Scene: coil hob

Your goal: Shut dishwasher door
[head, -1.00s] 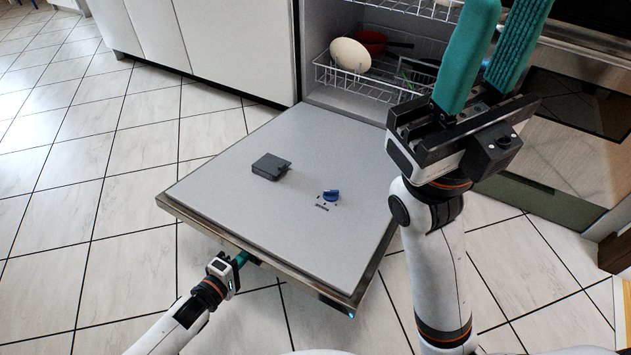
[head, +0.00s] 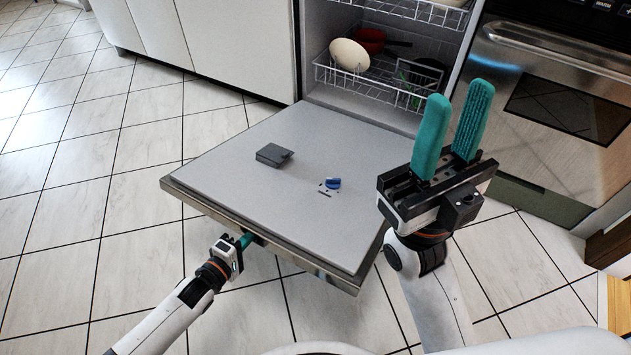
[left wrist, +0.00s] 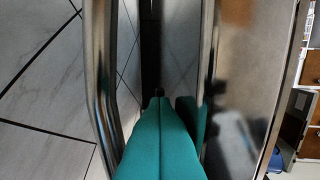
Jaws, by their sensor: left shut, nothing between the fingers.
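The dishwasher door (head: 235,185) is open, folded down in front of the dishwasher (head: 320,40) and sloping a little. Its grey inner face points up, with a dark dispenser lid (head: 272,155) and a blue knob (head: 333,183). My left gripper (head: 246,240) is at the door's front edge, its teal fingertips partly hidden by that edge. In the left wrist view the left fingers (left wrist: 160,135) are shut and empty, between a metal bar (left wrist: 102,75) and a shiny panel (left wrist: 250,75). I cannot tell whether they touch either. My right gripper (head: 458,97) is open and empty, to the right of the door.
The lower rack (head: 365,82) inside the dishwasher holds a cream plate (head: 349,55) and a red pan (head: 375,41). An oven (head: 550,90) stands to the right, white cabinets (head: 220,45) to the left. The tiled floor (head: 90,240) left of the door is clear.

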